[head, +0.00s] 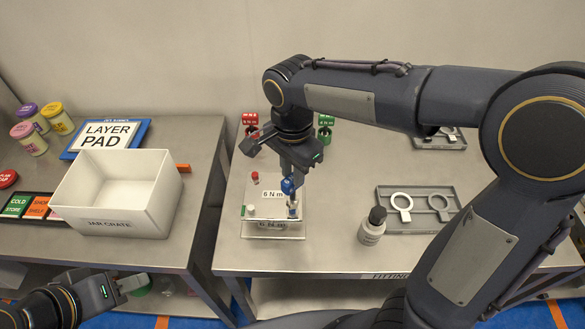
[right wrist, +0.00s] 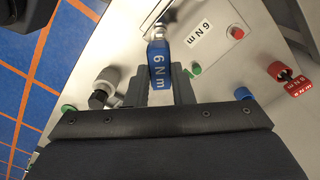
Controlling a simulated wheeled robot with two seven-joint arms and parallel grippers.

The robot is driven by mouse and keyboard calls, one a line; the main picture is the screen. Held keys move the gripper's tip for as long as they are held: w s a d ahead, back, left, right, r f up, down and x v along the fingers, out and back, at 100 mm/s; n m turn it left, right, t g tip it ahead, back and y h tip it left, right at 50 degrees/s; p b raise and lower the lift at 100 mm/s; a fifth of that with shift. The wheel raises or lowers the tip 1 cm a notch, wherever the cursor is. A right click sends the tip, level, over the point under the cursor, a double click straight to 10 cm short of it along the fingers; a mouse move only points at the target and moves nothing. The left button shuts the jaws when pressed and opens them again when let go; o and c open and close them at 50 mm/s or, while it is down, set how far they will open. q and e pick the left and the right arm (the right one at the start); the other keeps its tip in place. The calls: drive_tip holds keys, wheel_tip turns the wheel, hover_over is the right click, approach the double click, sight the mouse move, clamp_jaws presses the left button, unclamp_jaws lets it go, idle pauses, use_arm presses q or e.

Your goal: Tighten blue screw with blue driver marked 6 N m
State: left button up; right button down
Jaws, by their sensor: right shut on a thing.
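My right gripper (head: 289,172) is shut on the blue driver (head: 288,187) above the right side of the pale fixture plate (head: 270,206). In the right wrist view the driver's blue handle (right wrist: 161,62), marked 6 N m, sits between the fingers. Its shaft points down at the plate near the right edge. A blue spot (head: 293,205) shows under the driver; I cannot tell whether it is the blue screw or whether the tip touches it. A 6 N m label (head: 272,194) is on the plate. My left gripper (head: 132,284) is low at the left, away from the fixture; its jaw state is unclear.
A red-topped piece (head: 255,178) stands on the plate's far left. Red (head: 250,121) and green (head: 325,123) drivers stand behind. A black-capped bottle (head: 372,226) and a grey tray (head: 385,190) with ring-shaped parts are right. The jar crate (head: 105,224) is on the left table.

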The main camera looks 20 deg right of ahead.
drive_tip(key=shift+f+b, duration=1)
drive_tip(key=shift+f, duration=0.6)
idle(0.3)
drive_tip(key=c, duration=1.2)
unclamp_jaws()
drive_tip(key=shift+r, duration=0.15)
drive_tip(key=shift+r+p, duration=0.7)
drive_tip(key=shift+p, duration=0.1)
drive_tip(key=shift+f, duration=0.1)
drive_tip(key=shift+m, duration=0.3)
